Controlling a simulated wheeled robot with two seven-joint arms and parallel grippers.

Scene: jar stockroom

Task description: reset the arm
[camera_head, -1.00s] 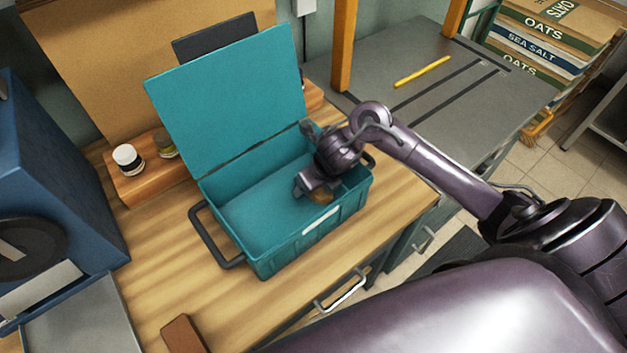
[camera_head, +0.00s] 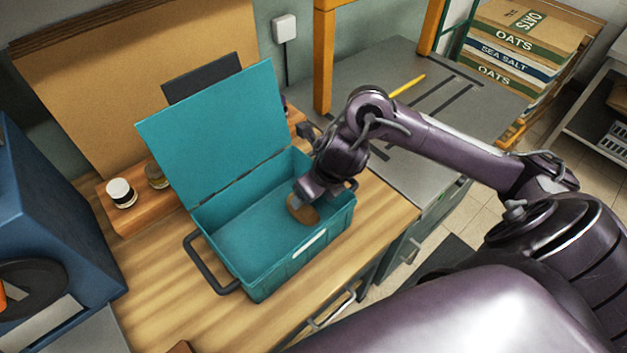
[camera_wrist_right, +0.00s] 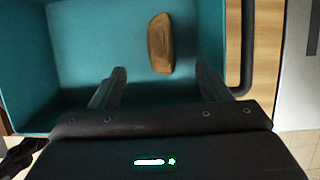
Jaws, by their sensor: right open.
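My right gripper (camera_head: 303,190) is at the right end of an open teal box (camera_head: 245,275), above its inside. In the right wrist view the two fingers (camera_wrist_right: 160,85) are spread apart with nothing between them. A brown oblong object (camera_wrist_right: 160,43) lies on the box floor beyond the fingertips. It also shows in the head view (camera_head: 303,212), just below the gripper and partly covered by it. My left gripper is not in view.
The box's raised lid (camera_head: 215,130) stands behind it. A wooden shelf (camera_head: 130,222) with small jars (camera_head: 121,193) is at the left, near a blue machine (camera_head: 50,215). A grey bench (camera_head: 380,65) with a yellow stick (camera_head: 408,86) lies behind my right arm.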

